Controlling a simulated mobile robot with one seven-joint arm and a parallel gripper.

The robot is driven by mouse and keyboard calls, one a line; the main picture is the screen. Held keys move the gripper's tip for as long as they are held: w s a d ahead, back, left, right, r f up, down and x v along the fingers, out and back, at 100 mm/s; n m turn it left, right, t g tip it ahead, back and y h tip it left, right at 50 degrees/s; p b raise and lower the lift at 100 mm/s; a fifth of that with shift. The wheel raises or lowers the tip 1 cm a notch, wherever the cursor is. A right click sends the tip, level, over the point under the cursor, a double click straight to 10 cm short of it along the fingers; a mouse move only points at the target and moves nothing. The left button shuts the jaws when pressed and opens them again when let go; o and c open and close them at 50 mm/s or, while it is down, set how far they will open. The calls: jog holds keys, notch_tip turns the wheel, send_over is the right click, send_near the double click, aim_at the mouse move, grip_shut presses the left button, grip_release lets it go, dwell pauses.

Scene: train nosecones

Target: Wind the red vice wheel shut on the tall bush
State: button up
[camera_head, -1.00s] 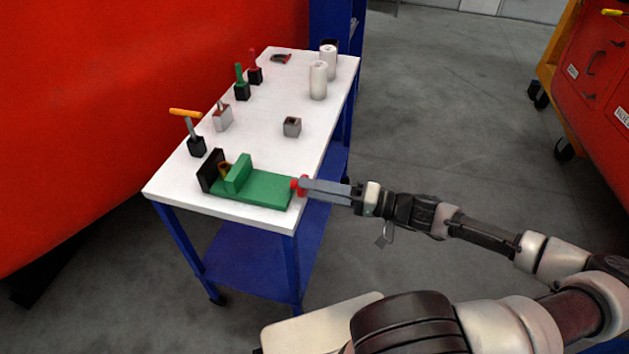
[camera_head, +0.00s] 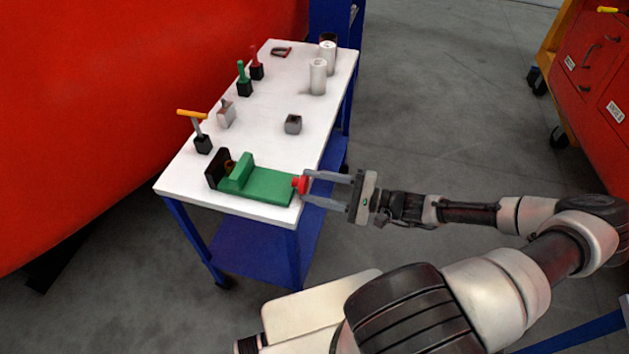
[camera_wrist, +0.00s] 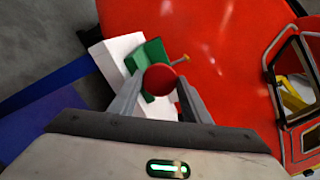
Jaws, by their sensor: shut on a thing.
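The green vice (camera_head: 262,185) lies near the front edge of the white table, with a black jaw plate (camera_head: 216,168) at its left and a green moving jaw (camera_head: 237,172). The tall bush (camera_head: 230,166) is a small brass-brown piece between the jaws, mostly hidden. The red vice wheel (camera_head: 301,184) is at the vice's right end, past the table edge. My gripper (camera_head: 306,186) is shut on the wheel, a finger on either side of it. In the wrist view, the wheel (camera_wrist: 160,79) sits between my fingertips (camera_wrist: 158,85).
The white table (camera_head: 262,130) bears an orange-handled tool (camera_head: 194,123) in a black block, green and red-handled tools, a grey block (camera_head: 293,124) and white cylinders (camera_head: 318,77). A large red body (camera_head: 120,90) stands left.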

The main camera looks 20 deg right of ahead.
jog(key=m+p, duration=0.1)
jog(key=m, duration=0.2)
jog(key=shift+r+m+p, duration=0.15)
jog(key=shift+m+p, duration=0.15)
jog(key=shift+m, duration=0.1)
jog(key=m+p, duration=0.1)
jog(key=m, duration=0.2)
jog(key=shift+m, duration=0.3)
jog(key=m, duration=0.6)
jog(key=shift+w+d+p, duration=0.1)
jog(key=shift+p, duration=0.25)
jog(key=m, duration=0.5)
jog(key=shift+w+m, duration=0.1)
jog(key=shift+m, duration=2.4)
jog(key=o, duration=1)
jog(key=shift+o, duration=0.2)
